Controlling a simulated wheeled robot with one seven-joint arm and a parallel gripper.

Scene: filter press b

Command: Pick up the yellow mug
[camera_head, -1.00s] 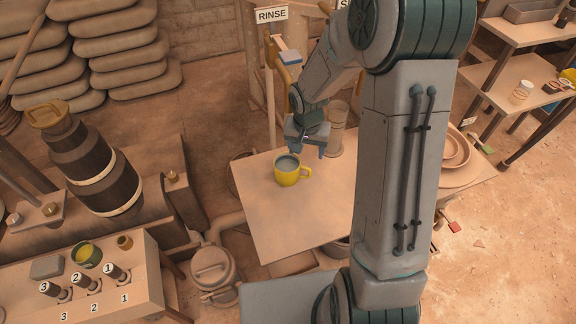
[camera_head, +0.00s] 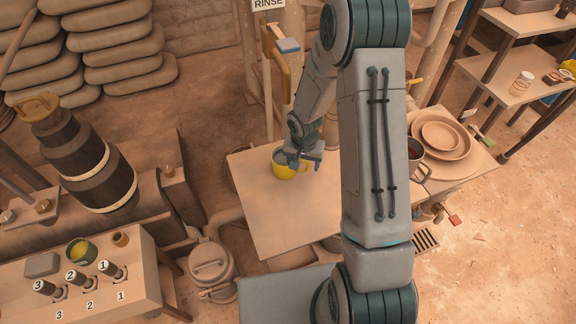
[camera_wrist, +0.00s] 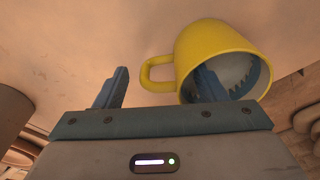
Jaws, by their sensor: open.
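The yellow mug (camera_head: 284,173) stands on the tan table, partly hidden by my gripper (camera_head: 304,162). In the wrist view the mug (camera_wrist: 215,45) has its opening towards the camera and its handle on the left. My open gripper (camera_wrist: 163,78) has its left finger outside, beyond the handle. Its right finger overlaps the mug's opening and looks to be at or inside the rim. The handle lies between the two fingers. I cannot tell whether either finger touches the mug.
The tan table (camera_head: 272,220) is mostly bare around the mug. To the right are stacked brown plates (camera_head: 440,137) and a dark mug (camera_head: 418,168). A post with a yellow handle (camera_head: 281,75) rises behind the table. A bench (camera_head: 100,297) with numbered levers is at lower left.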

